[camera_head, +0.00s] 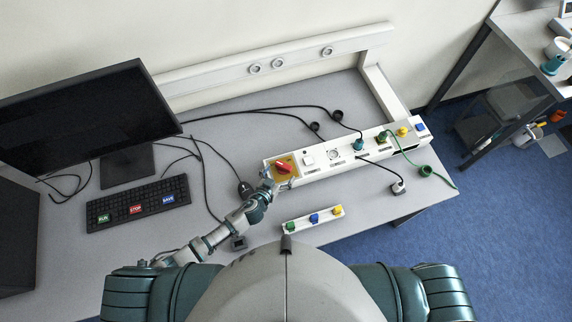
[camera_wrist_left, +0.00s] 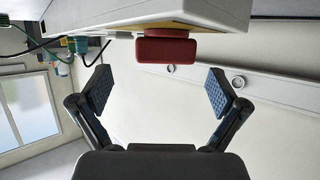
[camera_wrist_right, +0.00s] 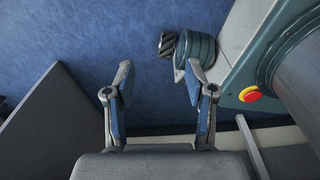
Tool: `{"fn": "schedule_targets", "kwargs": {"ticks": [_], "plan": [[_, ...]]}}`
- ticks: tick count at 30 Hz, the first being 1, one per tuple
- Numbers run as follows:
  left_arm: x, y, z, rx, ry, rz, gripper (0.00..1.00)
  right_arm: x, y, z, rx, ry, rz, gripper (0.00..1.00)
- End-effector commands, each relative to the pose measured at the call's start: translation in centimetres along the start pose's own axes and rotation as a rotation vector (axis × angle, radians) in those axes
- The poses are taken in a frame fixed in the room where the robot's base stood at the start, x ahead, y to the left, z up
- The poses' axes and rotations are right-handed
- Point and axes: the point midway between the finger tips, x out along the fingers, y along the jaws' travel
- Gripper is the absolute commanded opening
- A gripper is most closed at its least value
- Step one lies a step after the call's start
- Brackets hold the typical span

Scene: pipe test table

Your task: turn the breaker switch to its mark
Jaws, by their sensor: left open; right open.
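The breaker switch (camera_head: 283,167) is a red knob on a yellow plate at the left end of a long white panel box (camera_head: 345,158). The knob (camera_wrist_left: 167,50) also shows in the left wrist view, sticking out from the box between and beyond the fingertips. My left gripper (camera_head: 270,182) is beside the switch in the head view. In the left wrist view my left gripper (camera_wrist_left: 160,92) is open and empty, apart from the knob. The mark cannot be made out. My right gripper (camera_wrist_right: 156,85) is open and empty over blue floor, out of the head view.
A keyboard (camera_head: 138,200) and a monitor (camera_head: 90,115) stand left on the grey table. A small strip with coloured blocks (camera_head: 313,218) lies in front of the panel. Black cables (camera_head: 205,165) and a green cable (camera_head: 433,172) run around the box.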

Motion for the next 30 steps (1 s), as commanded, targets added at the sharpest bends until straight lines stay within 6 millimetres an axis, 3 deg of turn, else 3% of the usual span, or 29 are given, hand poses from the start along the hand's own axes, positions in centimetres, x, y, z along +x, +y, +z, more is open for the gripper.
{"fn": "schedule_targets", "kwargs": {"ticks": [3, 9, 15, 20, 23, 27, 30], "plan": [[2.4, -0.2, 0.0, -0.001, 0.002, 0.0, 0.98, 0.2, 0.9, -1.3, 0.0, 0.021, 0.011, 0.55], [4.9, -0.1, 0.1, -0.001, 0.001, 0.001, 0.98, 0.5, 0.7, -1.1, 0.001, 0.018, 0.008, 0.55], [5.6, 0.1, 0.0, 0.0, 0.0, 0.001, 0.98, 0.5, -1.3, -0.3, 0.006, 0.007, -0.015, 0.55], [5.6, 0.2, 0.0, 0.001, -0.001, 0.0, 0.98, 0.5, -1.5, -0.2, 0.004, 0.005, -0.017, 0.55], [5.6, 0.1, 0.0, 0.0, 0.0, 0.0, 0.78, 0.5, -1.0, -0.1, 0.002, 0.004, -0.012, 0.55], [5.5, 0.1, 0.1, 0.0, 0.0, 0.002, 0.43, 0.5, -0.2, -0.1, 0.001, 0.004, -0.002, 0.55], [5.5, 0.1, 0.1, -0.002, 0.0, 0.003, 0.38, 0.5, 0.2, -0.1, 0.0, 0.004, 0.003, 0.55]]}}
